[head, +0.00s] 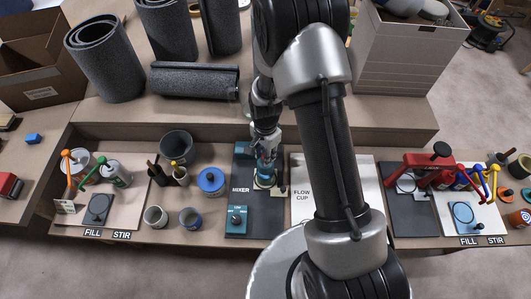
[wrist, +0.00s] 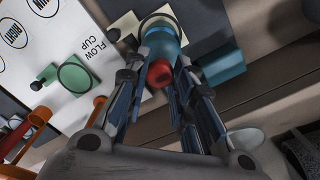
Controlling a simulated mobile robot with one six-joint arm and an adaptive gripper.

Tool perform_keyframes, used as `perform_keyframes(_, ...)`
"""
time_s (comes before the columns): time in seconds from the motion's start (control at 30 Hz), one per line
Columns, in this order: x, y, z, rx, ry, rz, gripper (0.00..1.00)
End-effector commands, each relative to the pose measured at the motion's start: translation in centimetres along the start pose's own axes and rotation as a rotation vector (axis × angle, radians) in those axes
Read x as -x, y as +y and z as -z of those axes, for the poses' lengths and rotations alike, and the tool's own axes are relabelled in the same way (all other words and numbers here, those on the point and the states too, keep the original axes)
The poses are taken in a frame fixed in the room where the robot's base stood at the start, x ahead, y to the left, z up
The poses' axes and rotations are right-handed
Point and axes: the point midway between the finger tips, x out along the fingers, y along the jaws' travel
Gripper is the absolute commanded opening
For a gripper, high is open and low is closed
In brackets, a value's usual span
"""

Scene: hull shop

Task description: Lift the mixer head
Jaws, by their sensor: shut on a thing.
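My gripper (head: 266,160) is over the right part of this plate, pointing down. In the wrist view my gripper (wrist: 161,88) has its fingers on both sides of the teal, rounded mixer head (wrist: 162,38), shut on it. A red knob (wrist: 160,73) shows on the near end of the head, between the fingers. The fingers and arm hide much of the mixer in the head view, and I cannot tell how far the head is tilted.
A teal control block (head: 236,220) with a knob sits at the plate's front. A blue-lidded tin (head: 211,181) and two cups stand left. A white FLOW CUP sheet (head: 303,205) lies right, partly behind my arm. Grey rolls (head: 195,81) lie and stand behind.

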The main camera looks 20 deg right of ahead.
Motion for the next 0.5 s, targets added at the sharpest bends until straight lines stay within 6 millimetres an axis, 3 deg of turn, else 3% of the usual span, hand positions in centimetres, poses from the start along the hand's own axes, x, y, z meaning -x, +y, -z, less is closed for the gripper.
perform_keyframes(0.23, 1.2, 0.0, 0.0, 0.0, 0.001, 0.001, 0.0)
perform_keyframes(0.5, 7.9, -0.1, 0.0, 0.0, 0.001, 0.003, 0.0)
